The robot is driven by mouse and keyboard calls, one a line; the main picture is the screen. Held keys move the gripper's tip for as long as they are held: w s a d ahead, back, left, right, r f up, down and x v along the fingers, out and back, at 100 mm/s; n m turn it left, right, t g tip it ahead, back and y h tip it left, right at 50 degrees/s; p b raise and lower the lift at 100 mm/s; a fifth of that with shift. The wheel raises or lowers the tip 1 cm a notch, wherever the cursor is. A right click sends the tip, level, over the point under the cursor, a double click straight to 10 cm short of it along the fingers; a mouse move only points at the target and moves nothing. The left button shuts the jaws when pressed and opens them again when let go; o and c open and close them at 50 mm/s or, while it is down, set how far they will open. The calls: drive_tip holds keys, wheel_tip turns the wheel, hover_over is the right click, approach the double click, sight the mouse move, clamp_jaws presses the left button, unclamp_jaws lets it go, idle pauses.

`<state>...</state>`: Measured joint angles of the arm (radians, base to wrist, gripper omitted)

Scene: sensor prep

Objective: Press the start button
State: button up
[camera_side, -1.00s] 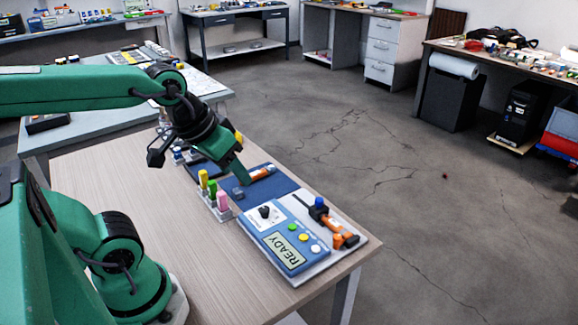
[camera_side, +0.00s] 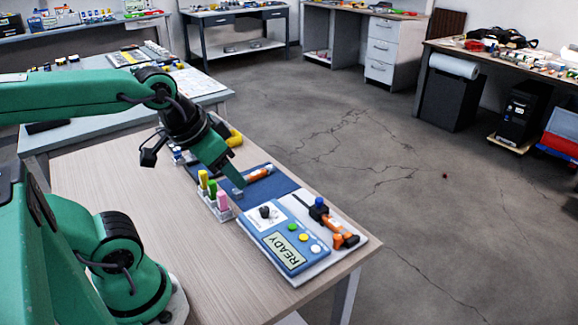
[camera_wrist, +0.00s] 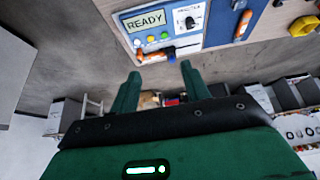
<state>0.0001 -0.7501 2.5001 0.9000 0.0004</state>
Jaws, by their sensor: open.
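A blue control panel (camera_side: 283,243) lies on a white base near the front right end of the table. Its display (camera_side: 291,256) reads READY. It has a green button (camera_side: 292,227), a yellow button (camera_side: 303,236), a white button (camera_side: 315,248) and a black knob (camera_side: 265,211). Their small labels are unreadable. The panel also shows in the wrist view (camera_wrist: 170,20), beyond my fingertips. My gripper (camera_side: 238,184) is over the blue mat, left of and behind the panel, touching no button. In the wrist view my gripper (camera_wrist: 160,73) has its two fingers apart with nothing between.
An orange and black tool with a blue knob (camera_side: 322,212) lies along the panel's right side. A rack with yellow, green and pink pieces (camera_side: 217,206) stands near my gripper. An orange-handled item (camera_side: 262,173) lies on the blue mat (camera_side: 279,187). The table's left front is clear.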

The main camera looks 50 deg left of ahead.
idle(0.3)
clamp_jaws()
idle(1.6)
